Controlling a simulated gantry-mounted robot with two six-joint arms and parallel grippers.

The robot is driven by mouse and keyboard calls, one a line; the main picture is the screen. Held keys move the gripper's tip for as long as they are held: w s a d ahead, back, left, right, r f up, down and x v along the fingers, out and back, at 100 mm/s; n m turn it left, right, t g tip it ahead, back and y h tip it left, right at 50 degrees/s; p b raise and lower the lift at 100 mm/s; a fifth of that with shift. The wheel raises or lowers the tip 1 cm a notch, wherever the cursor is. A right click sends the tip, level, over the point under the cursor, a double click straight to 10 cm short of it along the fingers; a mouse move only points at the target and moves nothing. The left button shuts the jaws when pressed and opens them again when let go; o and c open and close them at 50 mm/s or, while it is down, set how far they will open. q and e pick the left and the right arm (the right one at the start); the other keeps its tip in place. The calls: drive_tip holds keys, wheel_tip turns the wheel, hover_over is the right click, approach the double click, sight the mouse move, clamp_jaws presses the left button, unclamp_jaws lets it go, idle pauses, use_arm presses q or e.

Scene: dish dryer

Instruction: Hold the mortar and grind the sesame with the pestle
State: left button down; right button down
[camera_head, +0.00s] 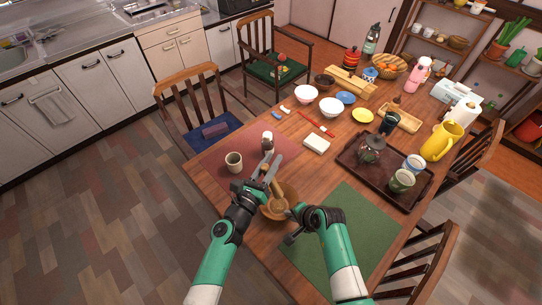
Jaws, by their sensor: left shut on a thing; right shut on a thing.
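The brown mortar (290,192) stands at the near edge of the wooden table, between the red and green mats. The wooden pestle (277,190) is tilted, with its lower end inside the mortar. My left gripper (268,168) is shut on the upper part of the pestle, above the mortar's far left side. My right gripper (291,214) is at the mortar's near right rim and is shut on it. The arms and grippers hide part of the mortar. I cannot make out the sesame inside it.
A dark tray (350,158) holds a teapot and cups. Bowls and plates fill the far side. Chairs surround the table.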

use_arm(q)
drive_tip(key=shift+f, duration=2.85)
drive_tip(key=c, duration=1.4)
unclamp_jaws()
clamp_jaws()
drive_tip(key=shift+a, duration=0.2)
